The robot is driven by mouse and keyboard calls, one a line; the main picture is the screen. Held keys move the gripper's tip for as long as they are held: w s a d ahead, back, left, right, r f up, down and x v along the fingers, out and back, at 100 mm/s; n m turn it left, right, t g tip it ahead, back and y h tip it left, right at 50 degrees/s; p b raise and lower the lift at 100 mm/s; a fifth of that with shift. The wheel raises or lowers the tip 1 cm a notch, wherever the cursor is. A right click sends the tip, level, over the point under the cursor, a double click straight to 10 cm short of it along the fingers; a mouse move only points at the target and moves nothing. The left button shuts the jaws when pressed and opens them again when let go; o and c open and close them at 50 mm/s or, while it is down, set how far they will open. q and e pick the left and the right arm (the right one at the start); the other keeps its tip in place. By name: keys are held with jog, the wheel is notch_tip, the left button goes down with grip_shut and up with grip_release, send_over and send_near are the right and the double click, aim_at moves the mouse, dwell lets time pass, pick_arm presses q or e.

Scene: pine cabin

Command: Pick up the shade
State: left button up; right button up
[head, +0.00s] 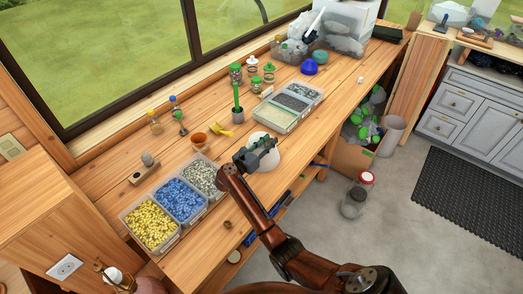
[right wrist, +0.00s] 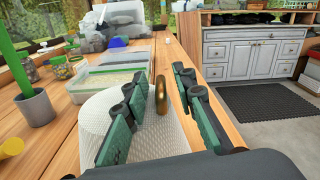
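The shade is a white, ribbed, rounded piece (head: 268,163) on the wooden bench, near its front edge. In the right wrist view the right gripper (right wrist: 152,92) is open, with one finger on each side of the brass ring. I cannot tell whether the fingers touch it. My left gripper is not in view.
A divided tray (head: 290,107) is just behind the shade. A green-handled tool in a grey pot (head: 237,112), a terracotta pot (head: 200,140) and bins of blue pebbles (head: 180,199) are to the left. Bare bench lies to the right; the floor drops off in front.

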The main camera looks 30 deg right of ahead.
grip_shut()
dwell(0.3)
jog(key=shift+r, duration=0.1)
